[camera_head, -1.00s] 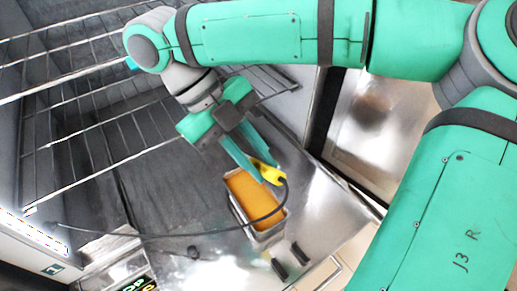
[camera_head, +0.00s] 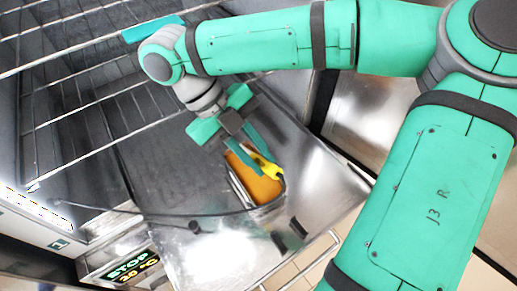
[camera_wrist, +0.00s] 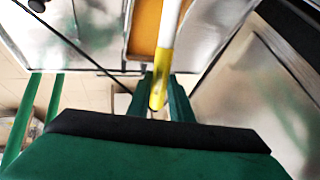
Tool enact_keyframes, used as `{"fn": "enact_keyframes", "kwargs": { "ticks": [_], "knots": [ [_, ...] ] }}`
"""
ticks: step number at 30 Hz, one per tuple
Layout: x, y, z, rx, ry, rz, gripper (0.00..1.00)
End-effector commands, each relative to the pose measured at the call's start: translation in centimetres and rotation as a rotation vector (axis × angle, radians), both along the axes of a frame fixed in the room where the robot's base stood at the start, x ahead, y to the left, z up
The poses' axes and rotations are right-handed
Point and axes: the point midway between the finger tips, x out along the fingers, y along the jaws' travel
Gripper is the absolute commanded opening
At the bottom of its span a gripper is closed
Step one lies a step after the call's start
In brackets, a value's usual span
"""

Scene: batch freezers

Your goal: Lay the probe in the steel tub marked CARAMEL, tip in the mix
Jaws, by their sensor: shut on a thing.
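My gripper (camera_head: 255,157) is shut on the yellow handle of the probe (camera_head: 267,166). In the wrist view the probe's yellow handle (camera_wrist: 160,85) sits between my fingers (camera_wrist: 158,100), and its pale shaft runs up over the orange mix. A steel tub (camera_head: 243,193) with orange-brown caramel-coloured mix (camera_head: 262,188) stands below and beside the gripper. The mix also shows in the wrist view (camera_wrist: 143,28). No label is readable on the tub. I cannot tell whether the tip touches the mix.
A dark cable (camera_head: 150,213) runs from the probe leftward across the freezer floor. Wire racks (camera_head: 75,100) fill the upper left. A display reading STOP (camera_head: 128,268) is at the lower left. Dark small parts (camera_head: 298,228) lie before the tub. A wire rail (camera_head: 305,268) is at the lower right.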

Motion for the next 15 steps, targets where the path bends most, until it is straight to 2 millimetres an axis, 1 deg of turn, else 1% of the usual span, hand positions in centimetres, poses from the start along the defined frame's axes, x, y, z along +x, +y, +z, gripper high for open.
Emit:
{"fn": "enact_keyframes", "kwargs": {
  "ticks": [15],
  "knots": [
    [-0.1,0.0,-3.6,0.001,0.004,0.001,0.00]
  ]
}}
